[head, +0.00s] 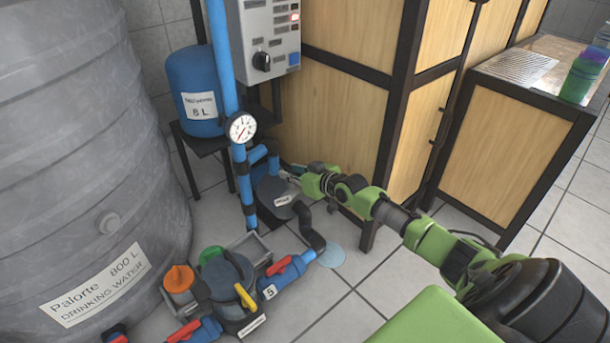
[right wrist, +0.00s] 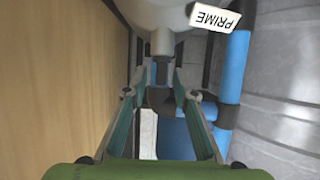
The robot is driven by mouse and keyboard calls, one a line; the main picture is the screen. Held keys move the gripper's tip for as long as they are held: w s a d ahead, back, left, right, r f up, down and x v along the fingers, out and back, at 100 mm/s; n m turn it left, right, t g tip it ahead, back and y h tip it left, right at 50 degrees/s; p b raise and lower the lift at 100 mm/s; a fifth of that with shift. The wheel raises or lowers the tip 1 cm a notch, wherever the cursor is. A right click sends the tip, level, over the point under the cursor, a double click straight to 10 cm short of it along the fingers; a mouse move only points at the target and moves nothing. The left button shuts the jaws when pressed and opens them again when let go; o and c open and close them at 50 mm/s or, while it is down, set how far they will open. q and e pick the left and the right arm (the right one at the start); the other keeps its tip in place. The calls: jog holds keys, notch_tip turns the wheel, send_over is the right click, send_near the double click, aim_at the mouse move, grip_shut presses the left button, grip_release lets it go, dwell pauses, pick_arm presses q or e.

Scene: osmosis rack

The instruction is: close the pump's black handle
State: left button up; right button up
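The pump (head: 273,188) is a grey rounded body with a white label, standing beside the blue pipe low in the middle of the head view. In the right wrist view the pump's grey body (right wrist: 165,14) is at the top, with a label reading PRIME. A small dark part, seemingly the black handle (right wrist: 161,73), shows below its pale stem. My right gripper (head: 297,172) reaches the pump from the right. In the wrist view its fingers (right wrist: 160,82) are apart on either side of the dark part; contact is unclear. My left gripper is out of view.
A wood-panelled cabinet (head: 335,120) stands close behind my right arm. A large grey tank (head: 85,150) fills the left. Valves and a filter unit (head: 225,285) sit on the floor in front.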

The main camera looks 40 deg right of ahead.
jog(key=v, duration=1.1)
dwell(0.3)
